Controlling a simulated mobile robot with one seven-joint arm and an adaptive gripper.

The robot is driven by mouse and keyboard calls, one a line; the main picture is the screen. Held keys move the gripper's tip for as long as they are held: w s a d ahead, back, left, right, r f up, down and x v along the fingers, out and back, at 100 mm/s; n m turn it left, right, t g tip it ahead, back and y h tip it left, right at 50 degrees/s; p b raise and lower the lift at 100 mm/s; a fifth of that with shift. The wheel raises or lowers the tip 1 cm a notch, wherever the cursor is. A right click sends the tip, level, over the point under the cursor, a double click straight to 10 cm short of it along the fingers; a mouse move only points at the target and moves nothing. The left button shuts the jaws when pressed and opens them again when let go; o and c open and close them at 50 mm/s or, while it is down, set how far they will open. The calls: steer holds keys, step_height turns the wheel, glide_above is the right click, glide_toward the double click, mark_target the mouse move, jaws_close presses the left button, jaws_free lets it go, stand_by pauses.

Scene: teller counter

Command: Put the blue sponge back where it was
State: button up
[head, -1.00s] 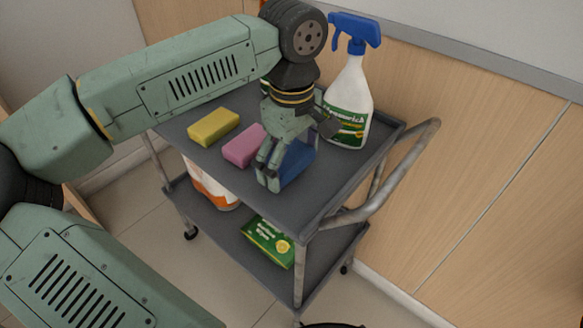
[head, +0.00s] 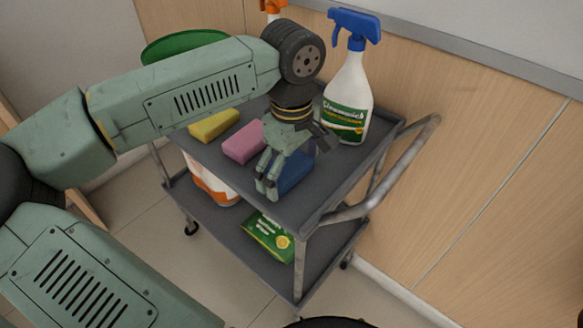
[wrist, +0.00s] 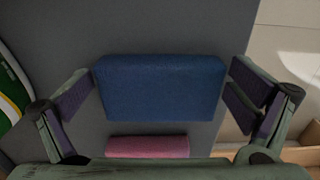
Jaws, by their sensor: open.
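The blue sponge (head: 296,174) lies on the grey top shelf of the cart (head: 322,190), partly hidden behind my gripper in the head view. My gripper (head: 267,188) is open, pointing down over the sponge. In the wrist view the blue sponge (wrist: 161,87) sits between the spread fingers, with a gap on each side, so neither finger appears to touch it. The pink sponge (head: 243,142) is beside it, and the yellow sponge (head: 214,124) is farther left, partly covered by my arm.
A white spray bottle with a blue head (head: 347,100) stands close behind the blue sponge. The cart's handle (head: 385,185) is at the right.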

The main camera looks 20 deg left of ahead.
mark_target(292, 170)
step_height(292, 170, up, 12)
steer(key=shift+r+b, duration=0.2)
steer(key=shift+b, duration=0.25)
steer(key=shift+d, duration=0.1)
